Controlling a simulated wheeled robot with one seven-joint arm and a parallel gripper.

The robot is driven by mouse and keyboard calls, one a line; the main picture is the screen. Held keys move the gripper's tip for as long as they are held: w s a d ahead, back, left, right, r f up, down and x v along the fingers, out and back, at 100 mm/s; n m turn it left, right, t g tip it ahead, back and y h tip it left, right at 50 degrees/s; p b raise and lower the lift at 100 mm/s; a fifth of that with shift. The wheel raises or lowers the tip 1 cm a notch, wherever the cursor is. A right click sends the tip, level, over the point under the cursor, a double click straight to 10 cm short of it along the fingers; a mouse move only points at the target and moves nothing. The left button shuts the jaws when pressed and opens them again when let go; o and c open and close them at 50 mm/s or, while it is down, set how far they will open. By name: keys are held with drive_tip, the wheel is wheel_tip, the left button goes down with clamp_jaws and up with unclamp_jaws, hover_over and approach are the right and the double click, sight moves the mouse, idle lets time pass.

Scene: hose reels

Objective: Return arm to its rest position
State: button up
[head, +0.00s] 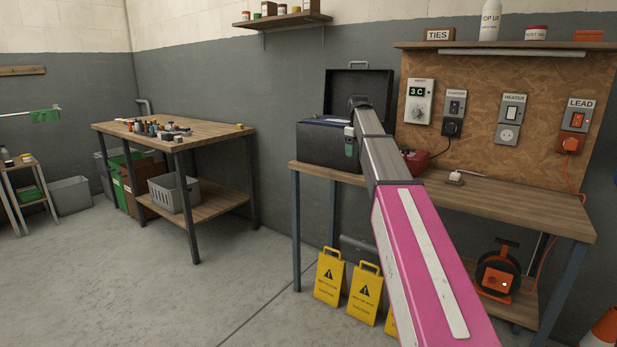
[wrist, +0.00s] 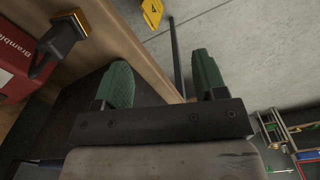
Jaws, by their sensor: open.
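My arm (head: 400,215), with a pink link and grey links, reaches forward over the right workbench (head: 480,200). My gripper (head: 350,142) is at its far end, in front of the open black toolbox (head: 320,145). Only part of one green finger shows in the head view; the rest is hidden behind the arm. In the wrist view, my gripper (wrist: 161,68) has its two green fingers wide apart. Nothing is held between them. The bench edge (wrist: 140,50) and the floor lie beyond the fingers.
A red case (wrist: 22,50) shows beside the gripper in the wrist view. Yellow caution signs (head: 329,276) stand on the floor by the bench. An orange hose or cable reel (head: 497,275) sits on the lower shelf. The left workbench (head: 215,135) holds small items. Floor between benches is clear.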

drive_tip(key=s+f+m, duration=0.2)
drive_tip(key=s+f, duration=0.5)
drive_tip(key=f, duration=0.4)
drive_tip(key=s+f+m, duration=0.1)
drive_tip(key=s+f, duration=0.7)
drive_tip(key=f, duration=0.3)
drive_tip(key=s+f+m, duration=0.2)
drive_tip(key=s+f, duration=0.5)
drive_tip(key=f, duration=0.5)
drive_tip(key=s+f+m, duration=0.2)
drive_tip(key=s+f, duration=0.6)
drive_tip(key=s, duration=0.5)
drive_tip(key=shift+s+f, duration=0.4)
drive_tip(key=shift+d, duration=0.1)
drive_tip(key=shift+c, duration=0.4)
